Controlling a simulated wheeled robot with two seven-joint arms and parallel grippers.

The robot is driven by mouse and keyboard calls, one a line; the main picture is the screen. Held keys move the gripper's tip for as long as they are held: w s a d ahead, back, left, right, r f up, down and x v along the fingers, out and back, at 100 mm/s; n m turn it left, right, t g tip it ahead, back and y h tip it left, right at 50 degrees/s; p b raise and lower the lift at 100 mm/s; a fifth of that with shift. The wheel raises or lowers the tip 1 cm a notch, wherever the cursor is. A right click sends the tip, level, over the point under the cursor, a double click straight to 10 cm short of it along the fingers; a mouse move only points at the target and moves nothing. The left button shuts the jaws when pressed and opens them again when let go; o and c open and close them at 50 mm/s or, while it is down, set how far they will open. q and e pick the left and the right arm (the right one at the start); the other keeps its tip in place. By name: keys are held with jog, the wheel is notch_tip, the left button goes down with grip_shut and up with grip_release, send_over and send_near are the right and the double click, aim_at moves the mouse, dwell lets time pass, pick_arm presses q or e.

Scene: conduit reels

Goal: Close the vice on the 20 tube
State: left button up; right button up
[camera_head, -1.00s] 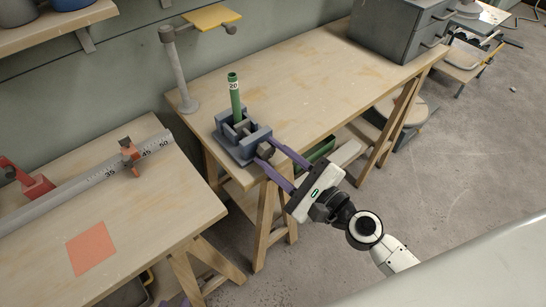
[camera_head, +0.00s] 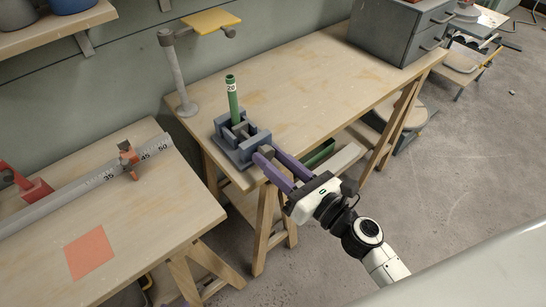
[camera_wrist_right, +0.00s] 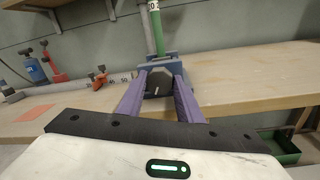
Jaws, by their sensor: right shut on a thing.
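The green tube (camera_head: 233,103), labelled 20, stands nearly upright in the blue-grey vice (camera_head: 228,153) at the bench's front left corner. Its lower end is between the vice jaws, and I cannot tell whether both jaws touch it. In the right wrist view the tube (camera_wrist_right: 157,30) rises behind the vice (camera_wrist_right: 176,61). My right gripper (camera_head: 268,153) reaches the front of the vice, with its purple fingers shut on the dark vice knob (camera_wrist_right: 158,82), one on each side. The fingers largely hide the knob in the head view. My left gripper is not in view.
A post with a yellow plate (camera_head: 211,22) stands behind the vice. A grey cabinet (camera_head: 388,30) sits at the bench's far right. The left table (camera_head: 140,215) holds a marked rail (camera_head: 85,187) and an orange square (camera_head: 90,253). The middle of the bench is clear.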

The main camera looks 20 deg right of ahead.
jog(key=m, duration=0.3)
jog(key=shift+p, duration=0.4)
jog(key=shift+m+p, duration=0.8)
jog(key=shift+m, duration=1.5)
jog(key=shift+f, duration=0.1)
jog(key=o, duration=1)
jog(key=shift+o, duration=0.2)
jog(key=shift+s+f, duration=0.1)
